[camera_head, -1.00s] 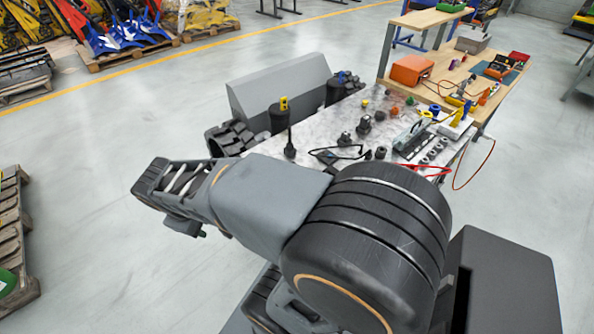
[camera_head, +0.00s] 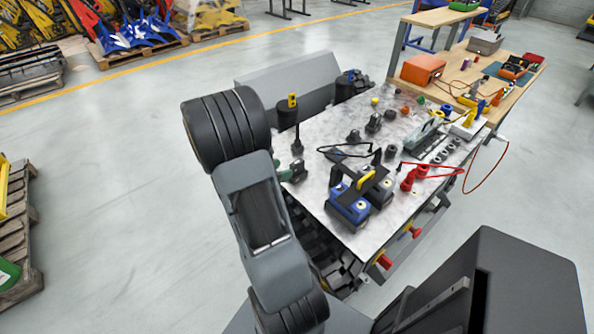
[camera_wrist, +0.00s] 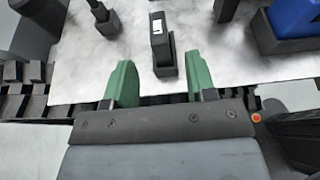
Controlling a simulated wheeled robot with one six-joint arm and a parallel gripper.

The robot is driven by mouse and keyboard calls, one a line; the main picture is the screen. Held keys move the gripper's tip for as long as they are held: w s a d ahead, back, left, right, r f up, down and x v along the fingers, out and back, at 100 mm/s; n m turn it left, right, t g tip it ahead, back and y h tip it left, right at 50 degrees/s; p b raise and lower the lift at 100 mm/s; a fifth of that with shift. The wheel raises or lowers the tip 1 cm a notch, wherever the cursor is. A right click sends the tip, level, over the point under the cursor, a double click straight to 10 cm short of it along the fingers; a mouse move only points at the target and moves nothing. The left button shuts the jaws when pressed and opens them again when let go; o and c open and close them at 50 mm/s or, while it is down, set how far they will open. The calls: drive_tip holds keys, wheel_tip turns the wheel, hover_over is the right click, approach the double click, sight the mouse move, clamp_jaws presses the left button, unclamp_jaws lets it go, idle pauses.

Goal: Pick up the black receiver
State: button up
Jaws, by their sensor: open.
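A small upright black device with a white label, seemingly the black receiver (camera_wrist: 162,46), stands on the grey table top in the wrist view. In the head view a dark upright piece, likely the same receiver (camera_head: 299,169), is at the table's left edge. My gripper (camera_wrist: 160,70) is open. Its two green fingers lie to the left and right of the receiver's lower part in the wrist view, with gaps on both sides. I cannot tell how far they are from it in depth. In the head view my arm hides most of the gripper.
A blue box (camera_head: 346,207) stands on the table (camera_head: 330,226), right of the receiver, with a black cable behind it. Red clamps (camera_head: 408,180) lie further right. A tall black rod-like piece (camera_head: 297,143) stands behind the receiver. A wooden workbench (camera_head: 440,97) is at the back right.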

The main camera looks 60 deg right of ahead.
sight(297, 166)
drive_tip(key=shift+x, duration=3.8)
drive_tip(key=shift+f, duration=0.15)
drive_tip(key=shift+c, duration=0.4)
clamp_jaws()
